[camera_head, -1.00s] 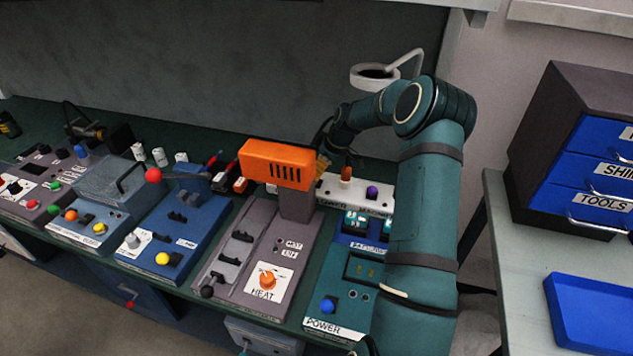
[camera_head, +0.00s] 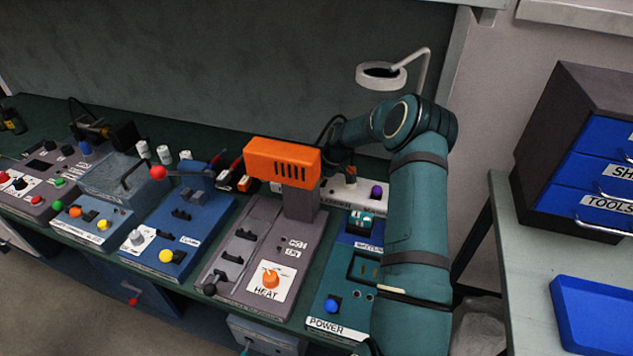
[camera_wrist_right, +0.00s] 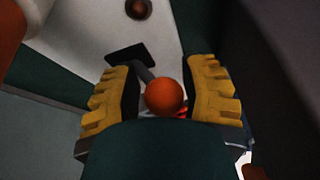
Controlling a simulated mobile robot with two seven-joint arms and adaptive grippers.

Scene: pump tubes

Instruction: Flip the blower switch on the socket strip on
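The white socket strip (camera_head: 362,188) stands at the back of the bench, partly hidden behind my right arm and the orange blower head (camera_head: 281,160). A purple knob (camera_head: 376,192) shows on it in the head view. In the right wrist view my right gripper (camera_wrist_right: 165,97) is open, with yellow-padded fingers on both sides of a round orange switch knob (camera_wrist_right: 165,95). The knob sits closer to the right-hand finger; I cannot tell whether they touch. The strip's white face (camera_wrist_right: 90,35) carries another dark reddish knob (camera_wrist_right: 138,8). My left gripper is out of view.
The blower head stands close to the left of my right wrist. The heat panel (camera_head: 240,285), power panel (camera_head: 325,310) and several other switch panels fill the bench. A ring lamp (camera_head: 383,75) is behind my arm. Drawers (camera_head: 590,150) and a blue tray (camera_head: 595,310) are on the right.

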